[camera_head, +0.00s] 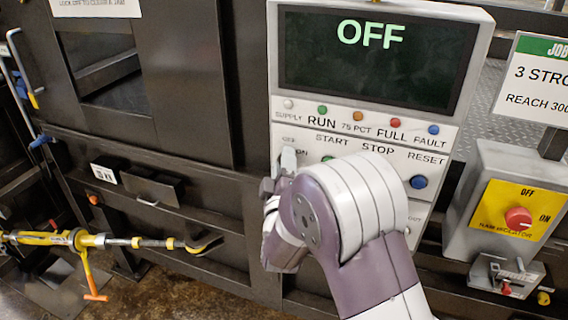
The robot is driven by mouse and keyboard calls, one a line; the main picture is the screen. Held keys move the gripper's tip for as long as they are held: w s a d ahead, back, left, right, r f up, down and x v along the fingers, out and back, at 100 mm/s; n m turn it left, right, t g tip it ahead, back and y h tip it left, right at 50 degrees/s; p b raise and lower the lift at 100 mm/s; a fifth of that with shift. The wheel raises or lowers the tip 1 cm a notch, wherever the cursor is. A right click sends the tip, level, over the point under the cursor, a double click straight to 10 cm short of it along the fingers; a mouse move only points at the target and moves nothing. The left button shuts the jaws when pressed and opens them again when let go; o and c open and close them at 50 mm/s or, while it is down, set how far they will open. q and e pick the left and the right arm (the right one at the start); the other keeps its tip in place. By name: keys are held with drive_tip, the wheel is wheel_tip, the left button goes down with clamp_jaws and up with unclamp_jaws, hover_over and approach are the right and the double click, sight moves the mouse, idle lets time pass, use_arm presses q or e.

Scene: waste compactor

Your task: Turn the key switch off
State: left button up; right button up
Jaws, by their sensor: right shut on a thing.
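The control panel (455,100) stands upright in the middle of the view, and its dark screen (375,62) reads OFF in green letters. The key switch (289,159) is at the panel's left edge, below the SUPPLY lamp; only a small light grey part of it shows. My right gripper (277,180) is at the key switch, shut on its key. My wrist and forearm come in from the bottom right and hide most of the fingers and the lower panel. The key's exact angle cannot be read. My left gripper is not in view.
A grey box with a red knob (518,218) juts out at right. A yellow tool (100,240) extends across the lower left.

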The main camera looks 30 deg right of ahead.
drive_tip(key=o, duration=1)
drive_tip(key=shift+s, duration=0.1)
drive_tip(key=b+v, duration=0.4)
drive_tip(key=v, duration=0.8)
drive_tip(key=shift+s+a+f, duration=0.15)
drive_tip(key=shift+s, duration=0.05)
